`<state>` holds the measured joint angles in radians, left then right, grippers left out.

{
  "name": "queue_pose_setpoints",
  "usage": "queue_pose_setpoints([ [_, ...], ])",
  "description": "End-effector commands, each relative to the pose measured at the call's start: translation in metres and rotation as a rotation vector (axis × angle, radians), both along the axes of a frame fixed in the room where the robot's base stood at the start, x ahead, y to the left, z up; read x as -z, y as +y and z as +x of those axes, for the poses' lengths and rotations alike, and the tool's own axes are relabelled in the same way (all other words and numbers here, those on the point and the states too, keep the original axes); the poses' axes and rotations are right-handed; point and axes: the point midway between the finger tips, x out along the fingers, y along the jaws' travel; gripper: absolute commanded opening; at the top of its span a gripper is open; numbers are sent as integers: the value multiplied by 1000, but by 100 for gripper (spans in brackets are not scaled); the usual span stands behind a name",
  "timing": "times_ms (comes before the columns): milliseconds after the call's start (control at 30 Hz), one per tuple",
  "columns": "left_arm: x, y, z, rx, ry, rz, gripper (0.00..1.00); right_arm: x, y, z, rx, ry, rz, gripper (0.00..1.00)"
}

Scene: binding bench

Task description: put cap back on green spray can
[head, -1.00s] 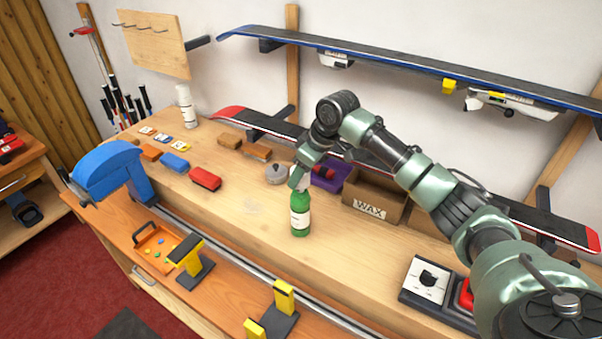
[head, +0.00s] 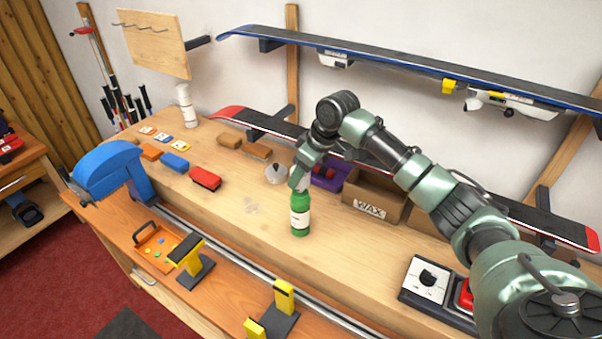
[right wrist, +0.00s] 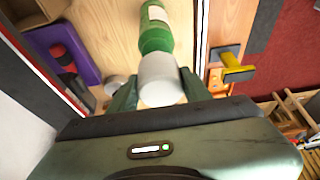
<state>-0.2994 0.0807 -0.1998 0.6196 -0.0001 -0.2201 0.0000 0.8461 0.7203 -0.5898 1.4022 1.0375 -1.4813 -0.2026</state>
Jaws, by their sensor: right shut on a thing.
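The green spray can (head: 300,222) stands upright on the bench top, with a white label around it. It also shows in the right wrist view (right wrist: 155,38). My right gripper (head: 299,184) is directly above the can, pointing down. In the right wrist view its fingers are shut on a whitish cap (right wrist: 162,78), which lines up with the can's top end. The cap overlaps the can in that view, so I cannot tell whether it is fully seated. In the head view the fingers hide the cap. My left gripper is not in view.
Behind the can are a grey round object (head: 277,174), a purple tray (head: 328,178) and a wooden WAX box (head: 372,212). A red brush (head: 205,179) lies to the left. A blue vise-like clamp (head: 105,170) is at the front left.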

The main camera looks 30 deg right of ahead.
Motion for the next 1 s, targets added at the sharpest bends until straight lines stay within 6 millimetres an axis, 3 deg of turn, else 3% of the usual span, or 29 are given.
queue_pose_setpoints([
  [1000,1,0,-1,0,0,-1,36,16,0,0,0,0,1,35],
])
